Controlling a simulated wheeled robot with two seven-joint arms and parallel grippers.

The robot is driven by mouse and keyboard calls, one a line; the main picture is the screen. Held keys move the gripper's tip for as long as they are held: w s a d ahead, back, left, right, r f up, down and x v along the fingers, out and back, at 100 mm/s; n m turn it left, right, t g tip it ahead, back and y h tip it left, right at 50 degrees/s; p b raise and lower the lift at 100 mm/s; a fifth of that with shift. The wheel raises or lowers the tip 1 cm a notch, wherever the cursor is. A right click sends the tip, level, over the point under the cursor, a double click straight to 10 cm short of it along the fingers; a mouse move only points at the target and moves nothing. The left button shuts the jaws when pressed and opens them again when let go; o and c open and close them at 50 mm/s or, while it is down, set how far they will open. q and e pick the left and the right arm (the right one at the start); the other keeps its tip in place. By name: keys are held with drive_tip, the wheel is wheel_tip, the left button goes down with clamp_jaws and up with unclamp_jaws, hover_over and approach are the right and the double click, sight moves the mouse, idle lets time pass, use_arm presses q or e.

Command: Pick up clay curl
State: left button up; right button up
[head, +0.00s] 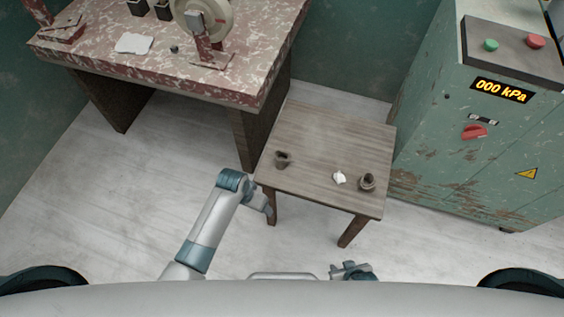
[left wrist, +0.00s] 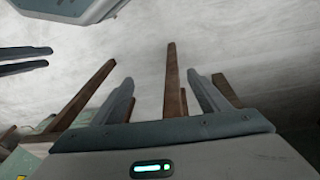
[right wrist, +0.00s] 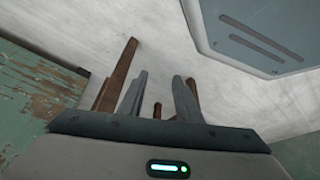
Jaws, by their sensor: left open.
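A small wooden table (head: 325,135) carries three small things: a dark brown curled piece (head: 282,159) at its left, a small white piece (head: 339,177) near the front, and a dark round pot-like piece (head: 367,182) at the front right. Which one is the clay curl, I cannot tell for sure. My left gripper (head: 267,207) is beside the table's front left corner, below its top; its fingers (left wrist: 158,78) are apart with nothing between them. My right gripper (head: 352,270) is in front of the table, near my body; its fingers (right wrist: 160,76) are apart and empty.
A mottled red workbench (head: 150,60) with a wheel-like machine (head: 205,22) and a white cloth (head: 134,43) stands behind left. A green cabinet (head: 475,150) with buttons and a "000 kPa" display stands close at right. The table's middle and back are clear.

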use_arm(q)
drive_tip(key=w+d+r+m+b, duration=0.1)
drive_tip(key=w+d+r, duration=0.1)
drive_tip(key=r, duration=0.3)
drive_tip(key=w+d+r+m+b, duration=0.1)
drive_tip(key=w+d+r, duration=0.1)
drive_tip(key=r, duration=0.4)
use_arm(e)
drive_tip(key=w+a+r+t, duration=0.1)
drive_tip(key=w+r, duration=0.2)
drive_tip(key=w, duration=0.1)
use_arm(q)
wheel_tip(320, 180, up, 14)
drive_tip(key=f+m+g+y, duration=0.1)
drive_tip(key=m+y, duration=0.1)
drive_tip(key=m, duration=0.2)
hover_over(284, 154)
drive_tip(key=shift+r, duration=0.25)
use_arm(e)
wheel_tip(284, 154, down, 8)
drive_tip(key=s+a+t, duration=0.1)
drive_tip(key=a, duration=0.1)
drive_tip(key=shift+s+f+t+y, duration=0.15)
drive_tip(key=shift+s+t+y, duration=0.15)
drive_tip(key=shift+s+y, duration=0.1)
use_arm(q)
drive_tip(key=shift+d+f, duration=0.1)
drive_tip(key=shift+f, duration=0.05)
